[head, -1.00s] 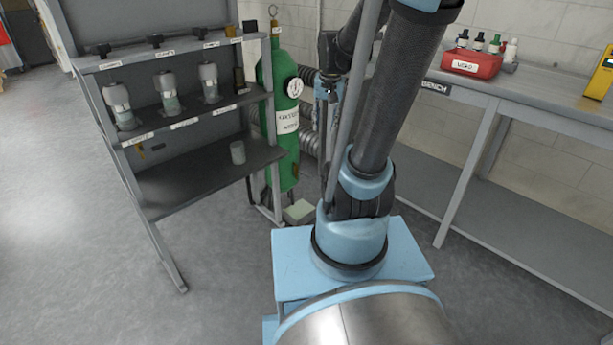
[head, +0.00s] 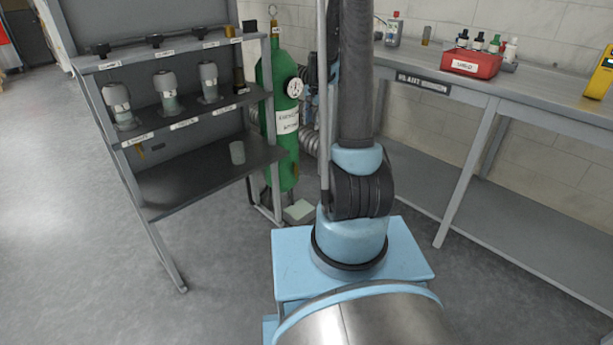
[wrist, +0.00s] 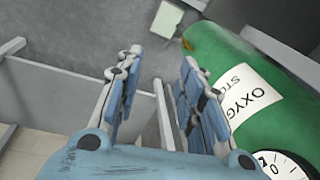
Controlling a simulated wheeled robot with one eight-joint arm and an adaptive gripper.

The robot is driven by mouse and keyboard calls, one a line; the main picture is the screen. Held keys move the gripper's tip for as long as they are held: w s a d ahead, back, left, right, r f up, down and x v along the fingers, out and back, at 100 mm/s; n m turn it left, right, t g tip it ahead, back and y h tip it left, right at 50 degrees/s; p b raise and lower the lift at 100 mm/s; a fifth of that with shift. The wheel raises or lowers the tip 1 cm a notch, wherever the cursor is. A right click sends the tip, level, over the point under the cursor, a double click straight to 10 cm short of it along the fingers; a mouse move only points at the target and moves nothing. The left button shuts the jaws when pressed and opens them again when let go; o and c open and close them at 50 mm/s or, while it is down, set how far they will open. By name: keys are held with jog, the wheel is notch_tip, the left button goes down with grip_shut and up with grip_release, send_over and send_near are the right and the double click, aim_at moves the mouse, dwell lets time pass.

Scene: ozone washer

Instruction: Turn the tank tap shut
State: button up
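The green oxygen tank (head: 275,150) stands upright beside the shelf rack in the head view, with a white label and a round gauge (head: 294,87) on its side. A brass-coloured fitting with a ring (head: 273,14) is at its top; I cannot tell whether this is the tap. In the wrist view the tank (wrist: 205,55) lies along the right, with part of the gauge (wrist: 285,166) at the lower right corner. No tap is clear there. My gripper (wrist: 160,62) is open and empty, its fingers apart, left of the tank. In the head view my arm mostly hides it.
The grey shelf rack (head: 200,190) with several capped jars is left of the tank. The bench (head: 545,108) on the right holds a red bin (head: 470,64) and a yellow device (head: 600,75). A pale block (head: 298,211) lies on the floor by the tank. The floor at left is clear.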

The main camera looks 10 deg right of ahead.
jog(key=w+f+m, duration=0.2)
jog(key=w+f, duration=0.5)
jog(key=f, duration=0.2)
jog(key=m, duration=0.1)
send_over(304, 174)
jog(key=d, duration=0.3)
notch_tip(304, 174, down, 11)
jog(key=shift+m, duration=0.3)
jog(key=f, duration=0.6)
jog(key=w+a+f, duration=0.1)
jog(key=f, duration=0.4)
jog(key=w+f, duration=0.1)
jog(key=f, duration=0.5)
jog(key=shift+a+f, duration=0.15)
jog(key=shift+f, duration=0.15)
grip_shut()
